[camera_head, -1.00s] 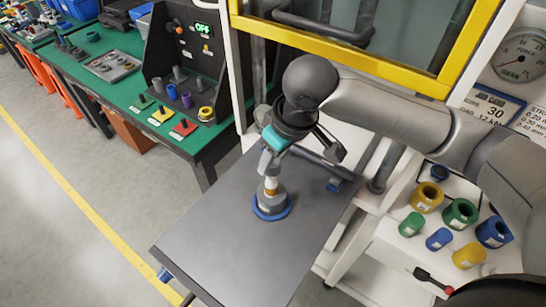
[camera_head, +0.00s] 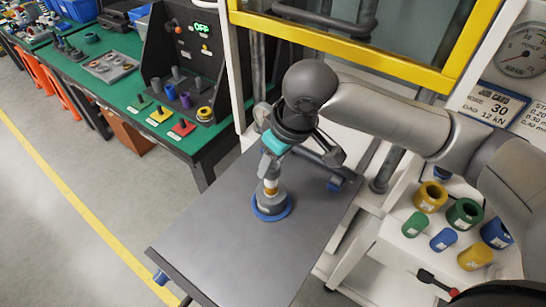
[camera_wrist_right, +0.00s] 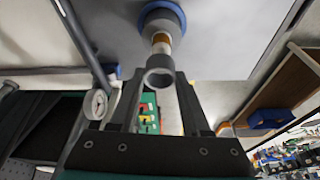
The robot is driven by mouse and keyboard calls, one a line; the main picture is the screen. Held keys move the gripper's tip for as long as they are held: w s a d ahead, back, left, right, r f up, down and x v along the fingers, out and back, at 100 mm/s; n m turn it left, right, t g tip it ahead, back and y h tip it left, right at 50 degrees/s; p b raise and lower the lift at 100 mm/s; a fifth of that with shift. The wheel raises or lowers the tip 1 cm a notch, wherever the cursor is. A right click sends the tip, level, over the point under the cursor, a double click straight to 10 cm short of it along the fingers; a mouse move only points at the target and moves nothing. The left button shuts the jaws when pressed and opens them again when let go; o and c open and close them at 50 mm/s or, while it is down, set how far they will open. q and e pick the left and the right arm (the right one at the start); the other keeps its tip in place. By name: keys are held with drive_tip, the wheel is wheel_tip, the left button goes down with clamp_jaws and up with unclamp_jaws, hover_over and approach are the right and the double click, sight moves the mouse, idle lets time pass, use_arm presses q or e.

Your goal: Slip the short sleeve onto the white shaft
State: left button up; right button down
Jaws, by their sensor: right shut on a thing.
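The white shaft (camera_head: 270,183), with an orange band, stands upright on a round grey base ringed by a blue collar (camera_head: 288,208) on the grey table. The shaft also shows in the right wrist view (camera_wrist_right: 161,41). My right gripper (camera_head: 268,166) is directly above the base, pointing down, shut on a short grey sleeve (camera_wrist_right: 160,76). In the wrist view the sleeve's open end lies in line with the shaft. The sleeve is at the shaft's upper end; I cannot tell whether it surrounds the tip. My left gripper is not in view.
Yellow, green and blue sleeves (camera_head: 430,196) stand on a white shelf at the right, by a red-handled tool. A yellow-framed machine (camera_head: 350,54) rises behind the table. A green workbench (camera_head: 120,95) holds more parts. The table's front is clear.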

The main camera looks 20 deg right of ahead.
drive_tip(key=shift+f, duration=1.3)
drive_tip(key=shift+p, duration=0.6)
drive_tip(key=shift+f+p, duration=0.2)
drive_tip(key=shift+p, duration=0.1)
drive_tip(key=c, duration=0.7)
unclamp_jaws()
drive_tip(key=shift+o, duration=0.3)
drive_tip(key=o, duration=0.5)
